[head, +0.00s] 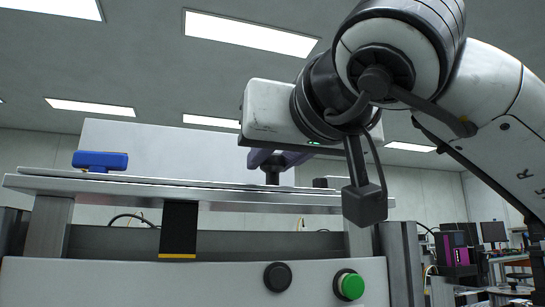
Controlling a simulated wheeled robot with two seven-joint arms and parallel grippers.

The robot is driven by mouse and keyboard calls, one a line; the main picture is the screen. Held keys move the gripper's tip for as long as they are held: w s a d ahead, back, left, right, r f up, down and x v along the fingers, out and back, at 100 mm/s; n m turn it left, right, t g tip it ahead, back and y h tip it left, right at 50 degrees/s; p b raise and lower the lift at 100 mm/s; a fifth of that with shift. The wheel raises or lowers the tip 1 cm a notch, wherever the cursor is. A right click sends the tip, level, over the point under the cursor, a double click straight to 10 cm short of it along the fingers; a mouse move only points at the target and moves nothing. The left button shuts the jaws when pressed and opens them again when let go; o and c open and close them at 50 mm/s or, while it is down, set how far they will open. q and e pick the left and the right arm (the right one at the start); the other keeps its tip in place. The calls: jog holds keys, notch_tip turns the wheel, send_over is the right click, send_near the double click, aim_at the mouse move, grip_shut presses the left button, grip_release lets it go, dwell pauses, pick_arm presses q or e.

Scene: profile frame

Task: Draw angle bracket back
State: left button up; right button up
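My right gripper (272,158) hangs from the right arm over the metal table (130,186). Its white body shows well, but its fingers are mostly hidden, so I cannot tell whether they are open or shut. A dark blue-purple part with a black piece below it shows under the gripper body, near the table top. I cannot tell whether it belongs to the gripper or is a separate thing. I cannot make out an angle bracket for certain. A blue block (100,161) stands on the table at the left, apart from the gripper. My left gripper is out of view.
A white upright panel (180,148) stands behind the table. The table's front carries a green button (349,286) and a black button (277,276). A dark strap-like part (179,229) hangs below the edge. A monitor (494,232) stands far right.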

grip_shut()
jog(key=shift+s+d+r, duration=0.1)
jog(key=shift+s+d, duration=0.15)
jog(key=shift+s, duration=0.35)
jog(key=shift+a, duration=0.1)
jog(key=o, duration=0.8)
grip_release()
jog(key=shift+s, duration=0.1)
jog(key=shift+o, duration=1)
jog(key=shift+s, duration=0.1)
